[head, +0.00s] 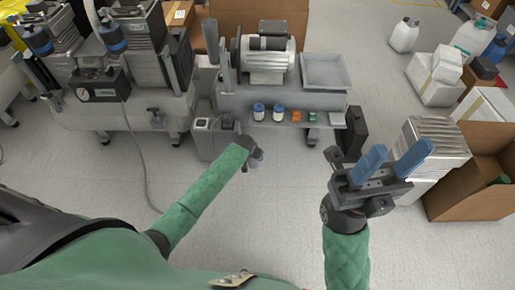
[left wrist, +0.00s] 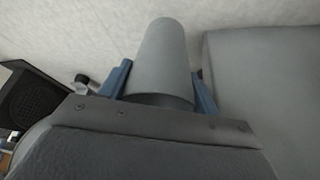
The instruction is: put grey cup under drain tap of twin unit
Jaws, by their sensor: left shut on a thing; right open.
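The grey cup (left wrist: 165,52) is between the two blue fingers of my left gripper (left wrist: 160,88) in the left wrist view, and the gripper is shut on it. In the head view my left gripper (head: 252,157) is low over the floor, right of the twin unit (head: 110,55); its fingers and the cup are small and partly hidden there. The twin unit stands at the upper left with two compressor heads and a grey tank. A dark fitting that looks like its drain tap (head: 155,114) is on the tank's front. My right gripper (head: 392,161) is open and empty.
A grey bench (head: 280,102) holds a motor (head: 267,55), a tray (head: 326,70) and small jars. A small grey box (head: 208,138) with a hose stands between bench and twin unit. Cartons (head: 478,190) and a finned unit (head: 432,150) are at the right. The floor in front is clear.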

